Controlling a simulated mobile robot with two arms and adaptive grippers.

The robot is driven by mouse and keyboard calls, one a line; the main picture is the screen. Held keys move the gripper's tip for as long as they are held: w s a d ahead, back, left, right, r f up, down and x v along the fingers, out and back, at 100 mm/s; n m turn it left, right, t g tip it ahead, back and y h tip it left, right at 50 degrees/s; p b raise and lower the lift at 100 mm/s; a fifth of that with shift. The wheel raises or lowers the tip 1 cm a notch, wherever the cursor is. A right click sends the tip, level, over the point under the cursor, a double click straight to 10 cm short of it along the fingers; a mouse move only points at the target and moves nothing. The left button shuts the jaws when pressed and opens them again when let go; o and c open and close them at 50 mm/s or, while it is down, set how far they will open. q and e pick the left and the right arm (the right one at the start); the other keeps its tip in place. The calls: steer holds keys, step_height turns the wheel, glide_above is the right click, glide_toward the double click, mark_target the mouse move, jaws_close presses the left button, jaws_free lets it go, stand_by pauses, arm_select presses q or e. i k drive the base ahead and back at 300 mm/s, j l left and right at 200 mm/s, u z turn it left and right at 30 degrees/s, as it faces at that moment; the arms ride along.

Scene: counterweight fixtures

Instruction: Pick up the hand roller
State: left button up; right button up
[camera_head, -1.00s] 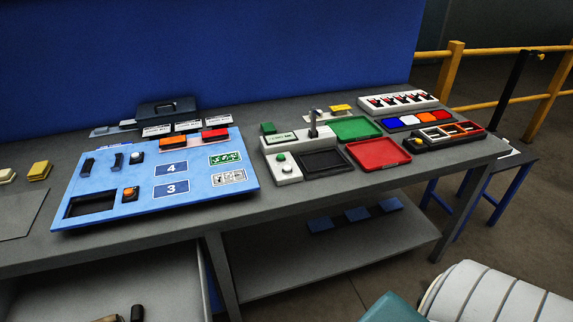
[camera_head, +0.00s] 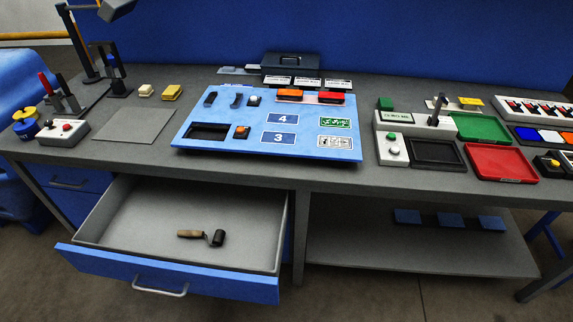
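The hand roller (camera_head: 203,236) lies in the open drawer (camera_head: 110,252) below the left part of the workbench. It has a light brown handle on the left and a black roller head on the right. It lies on the grey drawer floor with bare floor around it. Neither of my grippers shows in the head view.
The drawer's blue front and handle (camera_head: 160,290) stick out from the bench. Above is the grey worktop (camera_head: 75,155) with a blue panel (camera_head: 240,142), a control box (camera_head: 62,130) and red and green trays (camera_head: 500,162). A lower shelf (camera_head: 400,250) is at the right.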

mark_target(200, 236)
steer(key=j+z, duration=0.3)
steer(key=j, duration=0.45)
steer(key=j+z, duration=0.3)
steer(key=j, duration=0.5)
